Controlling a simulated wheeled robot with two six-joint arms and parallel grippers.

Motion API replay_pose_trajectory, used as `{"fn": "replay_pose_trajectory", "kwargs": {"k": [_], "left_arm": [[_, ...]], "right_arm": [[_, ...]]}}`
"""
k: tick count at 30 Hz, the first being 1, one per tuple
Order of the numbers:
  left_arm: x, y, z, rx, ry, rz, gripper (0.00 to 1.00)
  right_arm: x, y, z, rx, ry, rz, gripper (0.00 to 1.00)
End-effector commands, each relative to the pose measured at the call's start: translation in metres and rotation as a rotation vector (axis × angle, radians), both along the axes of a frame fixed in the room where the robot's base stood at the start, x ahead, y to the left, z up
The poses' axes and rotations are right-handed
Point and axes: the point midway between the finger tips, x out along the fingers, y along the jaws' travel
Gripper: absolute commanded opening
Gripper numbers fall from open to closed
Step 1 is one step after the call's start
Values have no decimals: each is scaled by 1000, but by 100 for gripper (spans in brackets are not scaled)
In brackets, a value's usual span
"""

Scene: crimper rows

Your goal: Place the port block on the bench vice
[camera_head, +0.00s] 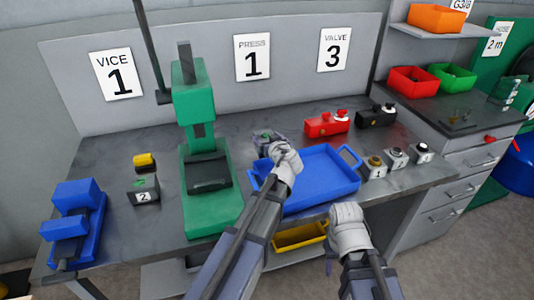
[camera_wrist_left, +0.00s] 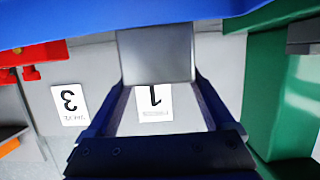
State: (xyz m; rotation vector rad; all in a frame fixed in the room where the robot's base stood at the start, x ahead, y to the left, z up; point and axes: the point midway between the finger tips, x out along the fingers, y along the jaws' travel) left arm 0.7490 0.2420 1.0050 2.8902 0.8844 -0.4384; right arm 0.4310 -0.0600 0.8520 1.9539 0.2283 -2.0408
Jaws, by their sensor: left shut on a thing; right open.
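The blue bench vice (camera_head: 72,222) stands at the left end of the bench, under the VICE 1 sign. My left gripper (camera_head: 266,142) is above the back left part of the blue tray, right of the green press. It is shut on a grey block, which I take for the port block; it shows plainly between the fingers in the left wrist view (camera_wrist_left: 155,55). In the head view the gripper and wrist hide most of this block. My right gripper (camera_head: 345,222) is empty in front of the bench, below the tray; its fingers are mostly hidden.
The green press (camera_head: 205,205) stands between my left gripper and the vice. A dark block marked 2 (camera_head: 143,192) and a yellow piece (camera_head: 145,160) lie between press and vice. The blue tray (camera_head: 322,198) has knobbed blocks (camera_head: 397,157) right of it. Red (camera_head: 320,127) and black (camera_head: 375,117) units stand behind.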

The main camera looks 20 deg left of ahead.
Motion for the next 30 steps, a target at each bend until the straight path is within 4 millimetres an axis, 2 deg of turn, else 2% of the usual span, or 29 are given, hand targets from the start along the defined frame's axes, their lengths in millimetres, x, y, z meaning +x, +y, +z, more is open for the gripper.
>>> {"fn": "replay_pose_trajectory", "kwargs": {"k": [5,16,29,30], "left_arm": [[0,0,-1,2,-1,-2,0],[0,0,-36,2,-1,-2,0],[0,0,-38,2,-1,-2,0],[0,0,-39,0,0,0,88]], "right_arm": [[0,0,-2,0,0,0,50],[0,0,-37,0,0,0,50],[0,0,-39,0,0,0,50],[0,0,-39,0,0,0,50]]}}
